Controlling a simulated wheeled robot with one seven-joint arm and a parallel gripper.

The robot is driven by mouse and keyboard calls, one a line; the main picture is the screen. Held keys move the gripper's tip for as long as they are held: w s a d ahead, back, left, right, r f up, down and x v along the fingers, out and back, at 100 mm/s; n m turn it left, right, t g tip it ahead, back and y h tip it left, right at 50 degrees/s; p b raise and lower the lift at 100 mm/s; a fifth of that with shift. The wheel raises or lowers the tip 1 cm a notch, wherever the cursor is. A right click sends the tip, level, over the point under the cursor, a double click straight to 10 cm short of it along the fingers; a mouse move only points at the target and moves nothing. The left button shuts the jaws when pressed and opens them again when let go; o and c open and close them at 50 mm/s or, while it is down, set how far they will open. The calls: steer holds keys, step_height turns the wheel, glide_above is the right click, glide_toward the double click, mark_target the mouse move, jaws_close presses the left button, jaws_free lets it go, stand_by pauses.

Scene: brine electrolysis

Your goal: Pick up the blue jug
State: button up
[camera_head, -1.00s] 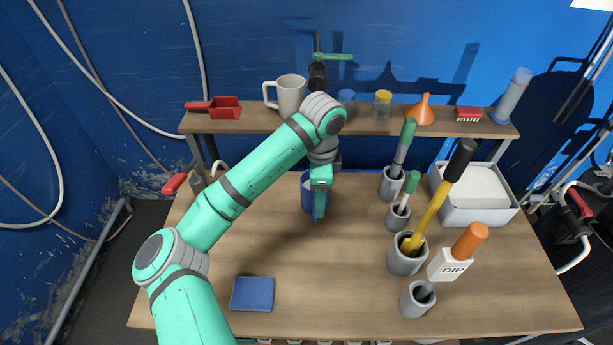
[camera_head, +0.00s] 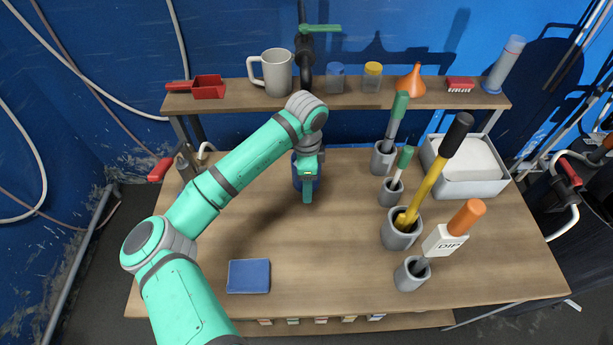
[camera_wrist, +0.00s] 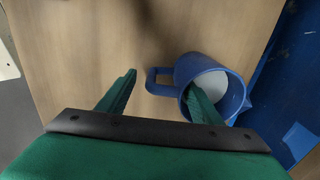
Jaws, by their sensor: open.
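The blue jug (camera_head: 296,174) stands upright at the back of the table, mostly hidden behind my gripper in the head view. In the wrist view the jug (camera_wrist: 238,92) shows its open mouth, a pale surface inside, and its handle (camera_wrist: 152,82) facing left. My gripper (camera_wrist: 162,84) is open and empty, pointing down at the jug; it also shows in the head view (camera_head: 307,196). One finger is left of the handle. The other overlaps the jug's mouth and seems to reach inside the rim, so the handle and near wall appear between the fingers. Contact cannot be told.
A shelf (camera_head: 225,101) behind the jug holds a grey mug (camera_head: 277,72), cups and a funnel. Several grey holders, one with a yellow-handled tool (camera_head: 432,190), stand to the right. A blue pad (camera_head: 248,276) lies front left. The table's middle is clear.

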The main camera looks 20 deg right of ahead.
steer(key=shift+d, duration=0.1)
jaws_close()
steer(key=shift+w, duration=0.1)
steer(key=shift+w+r, duration=0.1)
steer(key=shift+r, duration=0.5)
steer(key=s+a+r, duration=0.2)
steer(key=s+r, duration=1)
steer(key=s, duration=0.2)
steer(key=shift+a, duration=0.35)
